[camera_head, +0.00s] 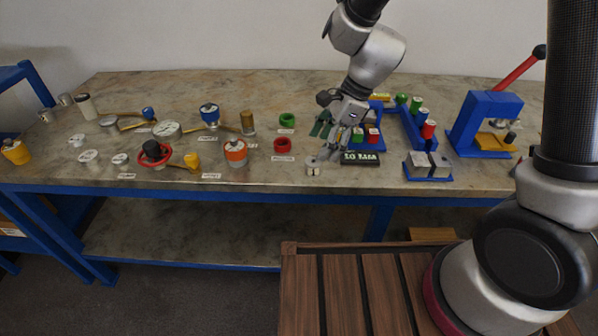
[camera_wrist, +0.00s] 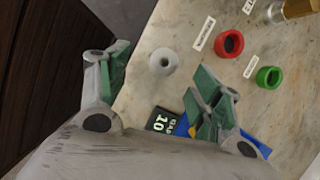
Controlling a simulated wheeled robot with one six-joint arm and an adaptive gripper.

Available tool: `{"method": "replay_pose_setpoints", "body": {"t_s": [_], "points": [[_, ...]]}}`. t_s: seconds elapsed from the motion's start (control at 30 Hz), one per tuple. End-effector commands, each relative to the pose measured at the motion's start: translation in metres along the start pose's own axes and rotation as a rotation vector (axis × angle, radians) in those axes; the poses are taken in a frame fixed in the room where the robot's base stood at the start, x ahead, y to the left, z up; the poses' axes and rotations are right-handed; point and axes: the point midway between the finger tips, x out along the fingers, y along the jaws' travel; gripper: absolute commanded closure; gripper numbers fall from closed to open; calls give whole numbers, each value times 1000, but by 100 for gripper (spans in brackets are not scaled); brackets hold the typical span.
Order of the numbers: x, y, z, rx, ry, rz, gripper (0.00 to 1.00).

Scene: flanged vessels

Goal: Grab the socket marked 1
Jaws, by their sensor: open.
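My gripper (camera_head: 320,148) is open and empty, low over the front edge of the table. In the wrist view its two green-padded fingers (camera_wrist: 156,88) stand wide apart. A pale grey ring-shaped socket (camera_wrist: 163,61) stands on the table just beyond the fingertips, between the lines of the two fingers, and does not appear touched. It also shows in the head view (camera_head: 313,169), just below the gripper. A red ring (camera_wrist: 229,44) and a green ring (camera_wrist: 268,77) stand off to its right in the wrist view. I cannot read a 1 on any of them.
A black display (camera_head: 360,158) and a blue rack with coloured parts (camera_head: 367,136) are close to the gripper's right. A grey block on a blue base (camera_head: 428,165) and a blue press (camera_head: 485,123) stand further right. Gauges and valves (camera_head: 167,129) fill the left.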

Motion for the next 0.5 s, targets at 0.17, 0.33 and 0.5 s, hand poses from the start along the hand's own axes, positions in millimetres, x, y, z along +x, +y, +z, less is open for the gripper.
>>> {"method": "replay_pose_setpoints", "body": {"t_s": [0.17, 0.33, 0.5], "points": [[1, -6, 0, 186, -2, -31, 35], [18, -6, -1, 215, -2, -29, 35], [40, -6, -4, 213, 0, -28, 35]]}}
